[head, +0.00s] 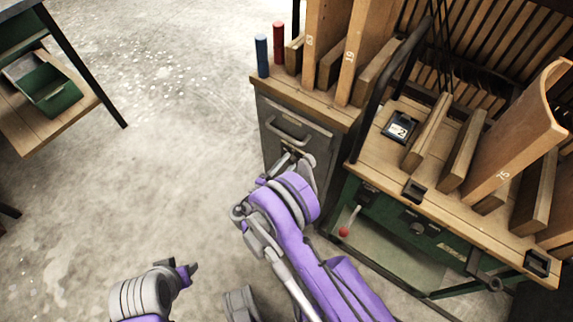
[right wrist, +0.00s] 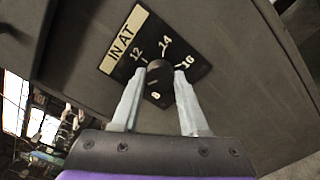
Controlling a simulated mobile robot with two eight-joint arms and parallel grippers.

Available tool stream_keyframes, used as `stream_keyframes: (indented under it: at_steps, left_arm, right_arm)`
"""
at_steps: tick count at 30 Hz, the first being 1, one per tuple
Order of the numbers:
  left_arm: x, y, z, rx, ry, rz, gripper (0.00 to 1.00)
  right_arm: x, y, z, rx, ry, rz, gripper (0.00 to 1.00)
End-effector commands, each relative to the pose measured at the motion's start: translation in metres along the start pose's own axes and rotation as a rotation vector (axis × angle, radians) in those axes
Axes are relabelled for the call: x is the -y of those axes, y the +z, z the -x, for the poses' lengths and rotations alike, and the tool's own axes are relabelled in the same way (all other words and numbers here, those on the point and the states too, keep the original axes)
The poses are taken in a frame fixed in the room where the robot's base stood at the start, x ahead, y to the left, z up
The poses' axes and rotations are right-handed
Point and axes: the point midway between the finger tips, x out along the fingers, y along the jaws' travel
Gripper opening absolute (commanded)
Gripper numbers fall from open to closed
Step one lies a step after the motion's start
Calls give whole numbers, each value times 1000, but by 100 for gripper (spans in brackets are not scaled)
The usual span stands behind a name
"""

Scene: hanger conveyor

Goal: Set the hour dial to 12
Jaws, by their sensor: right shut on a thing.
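The hour dial is a dark plate (right wrist: 180,72) with a pale "IN AT" label and the numbers 8, 12, 14 and 16 around a black knob (right wrist: 159,72). My right gripper (right wrist: 158,88) is shut on the knob, one finger on each side of it. I cannot tell for certain which number the knob points at. In the head view my right gripper (head: 293,160) is at the front of the grey metal cabinet (head: 275,115), below its handle, and hides the dial. Part of my left arm's end (head: 186,270) shows at the lower left, with its fingers unclear.
A wooden bench top (head: 440,190) with upright boards and a small display marked 2 (head: 400,127) is to the right. Below it is a green panel with a red-knobbed lever (head: 344,231). Blue and red cylinders (head: 262,55) stand on the cabinet.

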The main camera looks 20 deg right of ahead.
Motion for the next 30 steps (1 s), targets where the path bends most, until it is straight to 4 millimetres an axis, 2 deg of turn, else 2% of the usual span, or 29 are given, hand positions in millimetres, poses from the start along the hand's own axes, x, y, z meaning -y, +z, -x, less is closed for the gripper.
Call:
stream_keyframes:
  at_steps: [30]
  left_arm:
    - [0,4,-20,2,0,0,46]
  right_arm:
    - [0,0,0,0,-1,-918,0]
